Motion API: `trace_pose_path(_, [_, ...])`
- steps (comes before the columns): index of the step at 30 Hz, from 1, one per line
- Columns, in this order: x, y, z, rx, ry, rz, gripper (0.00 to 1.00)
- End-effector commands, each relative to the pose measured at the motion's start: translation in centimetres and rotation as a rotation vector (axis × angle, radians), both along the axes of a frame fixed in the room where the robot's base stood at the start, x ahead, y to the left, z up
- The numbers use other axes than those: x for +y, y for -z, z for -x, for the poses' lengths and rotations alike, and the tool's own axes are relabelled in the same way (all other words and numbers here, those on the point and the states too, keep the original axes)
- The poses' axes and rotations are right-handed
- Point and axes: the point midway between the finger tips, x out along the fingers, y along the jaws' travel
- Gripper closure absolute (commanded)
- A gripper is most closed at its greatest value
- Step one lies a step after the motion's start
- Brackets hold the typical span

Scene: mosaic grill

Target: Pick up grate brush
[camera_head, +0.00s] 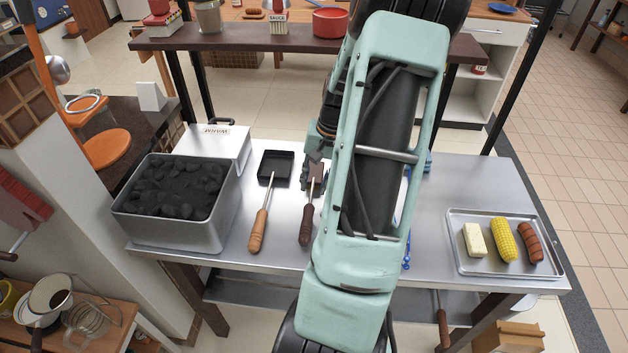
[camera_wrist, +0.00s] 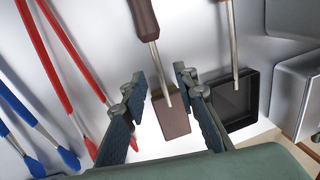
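The grate brush, as I take it, has a dark brown handle (camera_head: 306,226), a thin metal shaft and a brown block head (camera_head: 317,171). It lies on the steel table. In the wrist view its handle (camera_wrist: 143,18) is at the top and its block head (camera_wrist: 171,119) is near the middle. My gripper (camera_wrist: 158,85) is open, with one finger on each side of the shaft and head. I cannot tell how high the fingers are above the table. In the head view my gripper (camera_head: 314,172) is partly hidden by my arm.
A wooden-handled tool (camera_head: 258,231) lies beside the brush, its shaft reaching a black tray (camera_head: 275,178). Red tongs (camera_wrist: 62,72) and blue tongs (camera_wrist: 22,108) lie on the other side. A charcoal box (camera_head: 180,235) and a food tray (camera_head: 470,266) stand at the table's ends.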

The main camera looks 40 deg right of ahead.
Motion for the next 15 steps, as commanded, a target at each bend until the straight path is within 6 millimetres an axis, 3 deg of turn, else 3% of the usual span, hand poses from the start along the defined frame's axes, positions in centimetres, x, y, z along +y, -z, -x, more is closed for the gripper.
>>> trace_pose_path(6, [0.2,2.6,-0.4,0.001,0.0,-0.001,0.73])
trace_pose_path(15, [0.2,2.8,-0.5,0.0,0.0,0.002,0.76])
